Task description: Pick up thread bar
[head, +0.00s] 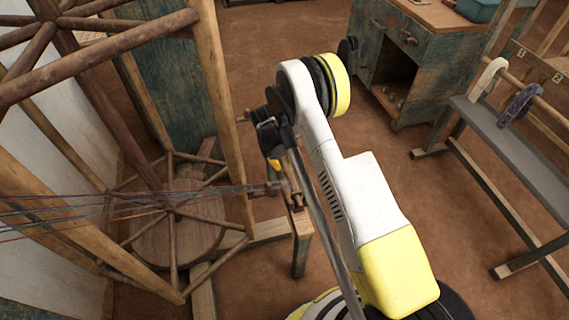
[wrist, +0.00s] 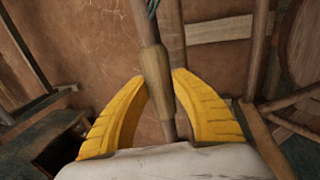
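The thread bar (wrist: 154,64) is a brown wooden bar with a thicker middle section. In the wrist view it runs from the top edge down between the yellow fingers of my gripper (wrist: 161,76). The fingers are spread, one on each side of it; whether either touches it I cannot tell. Dark thread shows at its top end. In the head view the bar's end (head: 266,188) shows where the threads come together, just below my gripper (head: 274,163), which is mostly hidden by my arm.
Stretched threads (head: 110,203) run left past a wooden spoked reel frame (head: 160,34). A small wooden post stand (head: 301,235) is beside my arm. A weathered cabinet (head: 421,56) is at the back and a grey bench (head: 520,150) at right. The brown floor between them is clear.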

